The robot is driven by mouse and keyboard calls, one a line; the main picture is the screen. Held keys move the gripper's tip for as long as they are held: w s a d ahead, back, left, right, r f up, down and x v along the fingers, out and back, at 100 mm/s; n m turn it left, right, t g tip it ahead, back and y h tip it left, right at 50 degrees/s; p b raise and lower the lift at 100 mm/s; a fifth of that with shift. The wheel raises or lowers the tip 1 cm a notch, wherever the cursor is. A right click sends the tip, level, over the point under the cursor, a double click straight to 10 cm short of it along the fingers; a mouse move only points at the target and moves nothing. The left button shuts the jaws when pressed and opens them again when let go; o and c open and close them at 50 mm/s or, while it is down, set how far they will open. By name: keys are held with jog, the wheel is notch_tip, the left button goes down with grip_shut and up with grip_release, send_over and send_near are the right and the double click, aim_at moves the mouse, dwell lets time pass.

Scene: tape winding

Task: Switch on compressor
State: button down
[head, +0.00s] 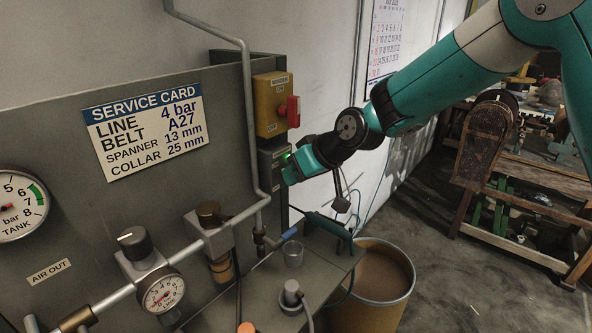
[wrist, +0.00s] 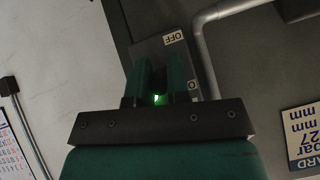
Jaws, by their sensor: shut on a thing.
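The compressor switch box (head: 270,165) is a grey box on the panel, below a yellow box. In the wrist view its grey face (wrist: 150,47) carries an "OFF" label and a second, partly covered label. My gripper (head: 289,168) is at the front of this box. In the wrist view the fingers of my gripper (wrist: 166,75) are closed in on the switch, which they mostly hide. A green light glows between the fingers in the wrist view and at the box in the head view.
A yellow box (head: 270,104) with a red knob (head: 289,111) sits just above. A grey pipe (head: 248,110) runs close on the left. A workbench (head: 530,170) stands right.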

dwell(0.3)
jog(key=c, duration=1.1)
grip_release()
jog(key=b+v, duration=0.5)
jog(key=v, duration=1.2)
jog(key=shift+r, duration=0.2)
jog(key=shift+d+b, duration=0.1)
jog(key=shift+b, duration=0.2)
